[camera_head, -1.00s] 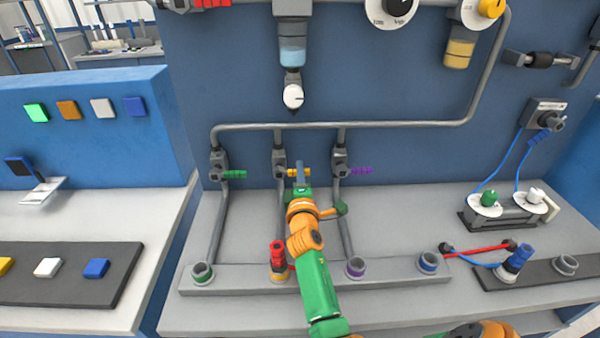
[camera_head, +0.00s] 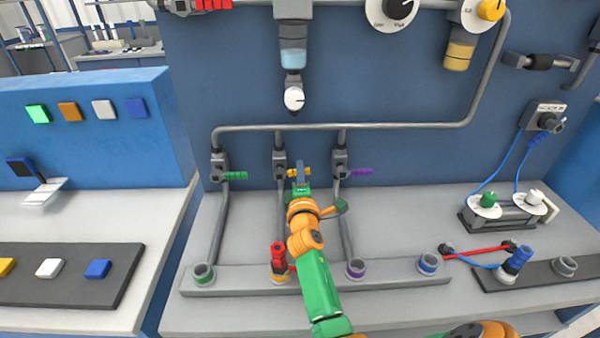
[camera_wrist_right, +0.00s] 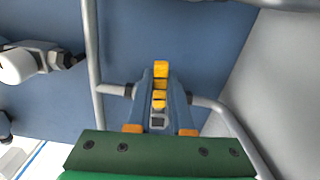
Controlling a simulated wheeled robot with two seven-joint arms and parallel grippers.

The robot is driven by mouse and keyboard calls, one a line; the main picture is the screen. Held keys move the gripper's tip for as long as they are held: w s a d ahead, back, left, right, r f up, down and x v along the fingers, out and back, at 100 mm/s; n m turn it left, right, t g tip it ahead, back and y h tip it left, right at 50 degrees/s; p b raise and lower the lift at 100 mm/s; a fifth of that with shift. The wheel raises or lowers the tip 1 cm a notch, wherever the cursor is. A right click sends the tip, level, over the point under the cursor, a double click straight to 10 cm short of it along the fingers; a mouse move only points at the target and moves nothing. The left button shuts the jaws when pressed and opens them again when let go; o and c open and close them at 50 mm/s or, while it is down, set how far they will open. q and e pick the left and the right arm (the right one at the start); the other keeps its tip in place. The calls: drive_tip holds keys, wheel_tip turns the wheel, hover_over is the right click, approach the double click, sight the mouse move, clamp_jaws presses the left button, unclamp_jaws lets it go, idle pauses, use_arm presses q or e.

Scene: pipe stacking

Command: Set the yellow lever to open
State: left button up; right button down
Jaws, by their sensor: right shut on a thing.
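The yellow lever (camera_head: 291,172) is on the middle one of three pipe valves, between the green lever (camera_head: 235,175) and the purple lever (camera_head: 360,172). My right gripper (camera_head: 301,172) reaches up to it and hides part of it in the head view. In the right wrist view, the yellow lever (camera_wrist_right: 160,70) stands between the two blue-grey fingers of my right gripper (camera_wrist_right: 161,90). The fingers are shut on it. In the head view, the visible part of the lever points sideways, much like its neighbours. My left gripper is not in view.
A grey pipe (camera_head: 400,125) runs above the valves. A blue-handled plug (camera_head: 518,260) and cables are at the right. The counter right of my arm has free room.

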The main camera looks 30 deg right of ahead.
sight(279, 168)
drive_tip(key=r+n+p, duration=0.1)
drive_tip(key=n, duration=0.1)
drive_tip(key=r+n+p, duration=0.1)
drive_tip(key=n, duration=0.1)
drive_tip(key=shift+w+a+r+p, duration=0.2)
drive_tip(key=shift+r+p, duration=0.1)
drive_tip(key=shift+r, duration=0.05)
drive_tip(key=n+p, duration=0.1)
drive_tip(key=a+r+n+p, duration=0.1)
drive_tip(key=n, duration=0.1)
drive_tip(key=w+r+n+p, duration=0.1)
drive_tip(key=n, duration=0.1)
drive_tip(key=shift+a, duration=0.15)
drive_tip(key=shift+w+a+r+n+p, duration=0.2)
drive_tip(key=shift+a+n+p, duration=0.35)
drive_tip(key=shift+n, duration=0.8)
drive_tip(key=shift+w+a+r+n+p, duration=0.15)
drive_tip(key=shift+w+a+n+p, duration=0.35)
drive_tip(key=shift+n, duration=0.8)
drive_tip(key=shift+w+a+r+n+p, duration=0.2)
drive_tip(key=shift+n+p, duration=0.5)
drive_tip(key=shift+n, duration=0.65)
drive_tip(key=shift+s+a+f, duration=0.1)
drive_tip(key=c, duration=0.8)
unclamp_jaws()
drive_tip(key=shift+f, duration=0.35)
drive_tip(key=p+v, duration=0.1)
drive_tip(key=v, duration=0.5)
drive_tip(key=shift+s+a, duration=0.2)
drive_tip(key=shift+s, duration=0.1)
